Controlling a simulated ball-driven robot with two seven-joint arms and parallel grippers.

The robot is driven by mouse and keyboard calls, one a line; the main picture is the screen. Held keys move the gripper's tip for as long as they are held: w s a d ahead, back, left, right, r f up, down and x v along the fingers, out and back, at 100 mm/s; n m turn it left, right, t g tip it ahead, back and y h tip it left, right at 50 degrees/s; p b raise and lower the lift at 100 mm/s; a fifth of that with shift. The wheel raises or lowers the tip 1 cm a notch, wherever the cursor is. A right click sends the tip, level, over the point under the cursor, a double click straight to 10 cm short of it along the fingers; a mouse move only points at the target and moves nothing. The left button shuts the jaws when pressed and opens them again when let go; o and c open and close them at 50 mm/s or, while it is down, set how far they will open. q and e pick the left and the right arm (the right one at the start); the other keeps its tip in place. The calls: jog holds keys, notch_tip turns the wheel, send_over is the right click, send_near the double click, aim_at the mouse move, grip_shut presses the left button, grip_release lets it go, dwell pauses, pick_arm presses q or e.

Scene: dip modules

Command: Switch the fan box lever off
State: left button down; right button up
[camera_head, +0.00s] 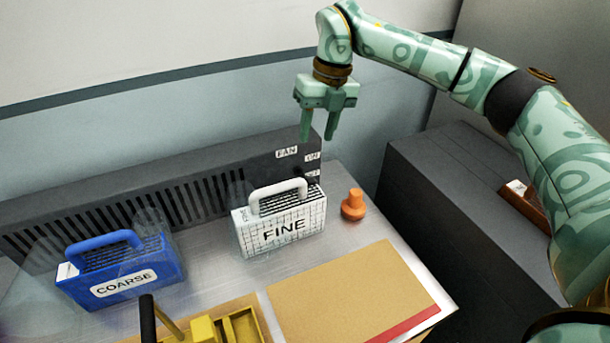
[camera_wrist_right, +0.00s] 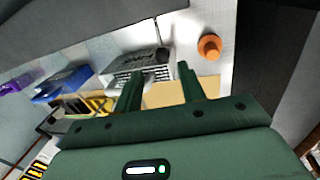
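The fan box (camera_head: 215,185) is a long dark grey slatted box along the back of the table, against the wall. A FAN label (camera_head: 286,152) is on its right end, with smaller labels (camera_head: 313,157) beside it that are hard to read. The lever is not clear; a small dark shape sits below the small labels, partly behind the white filter's handle. My right gripper (camera_head: 319,130) is open and empty, pointing down above the box's right end. Its two fingers also show apart in the right wrist view (camera_wrist_right: 160,75). My left gripper is not in view.
The white FINE filter (camera_head: 283,233) stands before the box's right end, with an orange knob-like object (camera_head: 353,205) right of it. The blue COARSE filter (camera_head: 122,272) stands left. A tan board (camera_head: 345,300) and yellow tray (camera_head: 240,327) lie in front. A dark cabinet (camera_head: 450,200) stands right.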

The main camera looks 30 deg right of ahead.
jog(key=f+b, duration=0.1)
jog(key=f, duration=0.2)
jog(key=a+f, duration=0.1)
jog(key=f, duration=0.3)
jog(key=a+f+b, duration=0.1)
jog(key=f, duration=0.3)
jog(key=shift+w+f+b, duration=0.1)
jog(key=shift+f+b, duration=0.15)
jog(key=shift+b, duration=0.05)
